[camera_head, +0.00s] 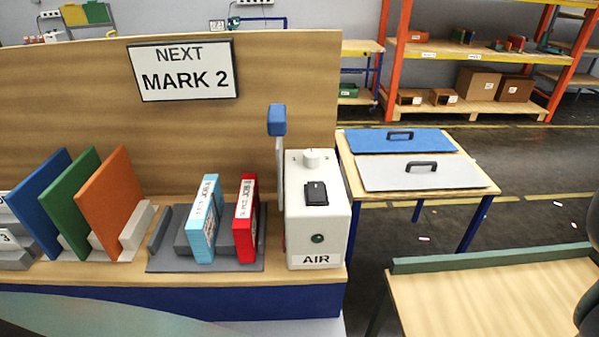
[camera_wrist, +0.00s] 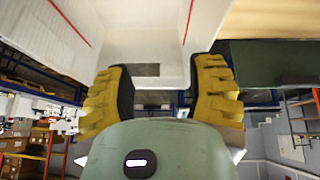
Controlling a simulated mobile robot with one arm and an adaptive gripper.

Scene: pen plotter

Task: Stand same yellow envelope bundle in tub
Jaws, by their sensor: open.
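My gripper (camera_wrist: 162,78) shows in the wrist view with its two yellow, ridged, black-padded fingers spread apart. I see nothing held between them. Beyond the fingers are large pale white surfaces (camera_wrist: 120,35) with thin red lines and a small dark grey patch. I cannot tell what they belong to. No yellow envelope bundle can be made out in either view, and nothing can be clearly named as the tub. The gripper is not in the head view.
The workbench holds blue, green and orange panels (camera_head: 109,203), a light-blue box (camera_head: 205,220), a red box (camera_head: 246,219) and a white AIR unit (camera_head: 318,225). A sign (camera_head: 183,70) reads NEXT MARK 2. A side table carries blue and grey lids (camera_head: 420,172). The right-hand tabletop (camera_head: 490,295) looks bare.

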